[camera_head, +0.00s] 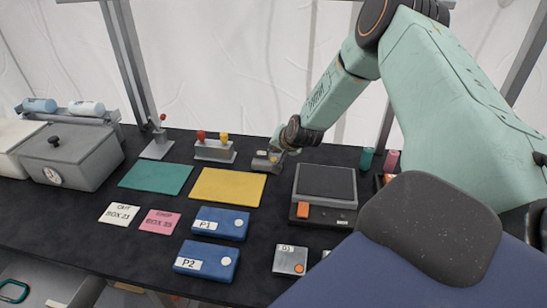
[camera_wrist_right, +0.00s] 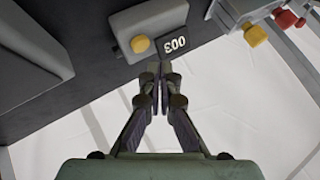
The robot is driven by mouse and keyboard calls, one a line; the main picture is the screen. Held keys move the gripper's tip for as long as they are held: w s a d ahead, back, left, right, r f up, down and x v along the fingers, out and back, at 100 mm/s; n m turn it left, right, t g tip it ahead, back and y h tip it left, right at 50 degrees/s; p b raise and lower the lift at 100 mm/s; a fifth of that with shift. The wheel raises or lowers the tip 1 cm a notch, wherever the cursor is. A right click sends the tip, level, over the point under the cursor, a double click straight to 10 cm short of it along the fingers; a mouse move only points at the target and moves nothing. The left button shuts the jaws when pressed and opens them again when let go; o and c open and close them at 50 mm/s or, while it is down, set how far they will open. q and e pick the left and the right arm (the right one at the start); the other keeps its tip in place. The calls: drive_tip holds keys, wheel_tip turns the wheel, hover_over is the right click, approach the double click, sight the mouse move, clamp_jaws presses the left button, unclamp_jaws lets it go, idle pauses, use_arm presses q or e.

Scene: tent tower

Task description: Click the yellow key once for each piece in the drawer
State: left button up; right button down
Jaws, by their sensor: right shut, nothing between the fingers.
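The yellow key (camera_wrist_right: 140,44) is a round button on a small grey counter box (camera_wrist_right: 128,32) in the right wrist view. A dark display (camera_wrist_right: 174,44) beside it reads 003, upside down in that view. The counter box also shows in the head view (camera_head: 264,163) at the back of the table. My right gripper (camera_wrist_right: 160,72) is shut and empty, its tips just off the box near the key and display; I cannot tell if they touch anything. An open grey drawer (camera_head: 38,270) is cut off at the lower left, with a teal ring-shaped piece (camera_head: 14,291) inside. My left gripper is out of view.
A stand with red and yellow knobs (camera_head: 214,152) and a lever (camera_head: 157,146) stand left of the counter. A green mat (camera_head: 156,178), yellow mat (camera_head: 228,187), blue boxes (camera_head: 220,223) and a dark scale-like device (camera_head: 325,190) lie in front. A grey lidded box (camera_head: 72,155) is at left.

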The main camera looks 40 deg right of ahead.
drive_tip(key=shift+r+p, duration=1.65)
drive_tip(key=shift+r, duration=0.5)
drive_tip(key=shift+f, duration=0.1)
wheel_tip(320, 180, up, 4)
drive_tip(key=shift+s+p, duration=0.1)
drive_tip(key=shift+p, duration=0.9)
drive_tip(key=shift+f, duration=0.15)
